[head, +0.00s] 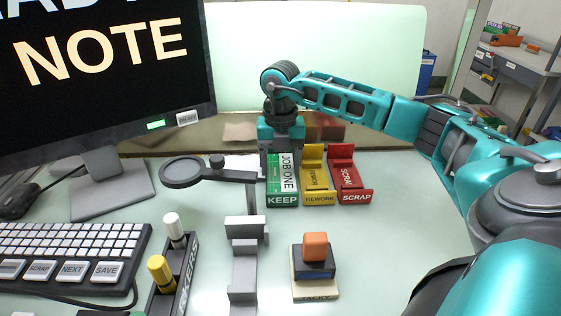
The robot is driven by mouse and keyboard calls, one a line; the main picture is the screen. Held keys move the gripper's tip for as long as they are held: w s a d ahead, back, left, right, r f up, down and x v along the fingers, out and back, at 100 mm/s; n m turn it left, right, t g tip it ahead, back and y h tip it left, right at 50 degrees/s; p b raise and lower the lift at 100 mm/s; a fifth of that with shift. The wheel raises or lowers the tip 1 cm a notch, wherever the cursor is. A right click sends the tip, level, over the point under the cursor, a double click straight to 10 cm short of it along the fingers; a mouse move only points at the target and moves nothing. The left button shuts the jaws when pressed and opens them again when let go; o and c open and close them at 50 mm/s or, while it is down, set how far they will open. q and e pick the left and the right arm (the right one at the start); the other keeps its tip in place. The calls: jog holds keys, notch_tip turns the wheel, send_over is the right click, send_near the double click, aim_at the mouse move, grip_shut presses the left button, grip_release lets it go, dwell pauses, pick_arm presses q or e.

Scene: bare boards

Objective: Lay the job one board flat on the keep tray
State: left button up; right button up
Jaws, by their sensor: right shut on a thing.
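The job one board (289,173), green with a white "JOB ONE" label, is over the green keep tray (283,201) in the head view. It looks roughly in line with the tray. I cannot tell whether it rests fully flat on the tray floor. My right gripper (282,149) comes down from above at the board's far end and is shut on it. The gripper hides that far end and the back of the tray. My left gripper is not in view.
The yellow rework tray (318,198) and red scrap tray (355,197) stand just right of the keep tray. A magnifier on a grey stand (243,230) is close in front, left. A tacky pad (316,292) with an orange-handled block (315,247) sits nearer. Markers, keyboard and monitor fill the left.

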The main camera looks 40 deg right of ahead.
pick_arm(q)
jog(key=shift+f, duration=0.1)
pick_arm(e)
jog(key=shift+f, duration=0.15)
jog(key=o, duration=1.1)
jog(key=shift+o, duration=0.2)
pick_arm(q)
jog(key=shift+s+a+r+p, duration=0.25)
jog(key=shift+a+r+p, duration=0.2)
jog(key=shift+p, duration=0.5)
pick_arm(e)
notch_tip(320, 180, up, 13)
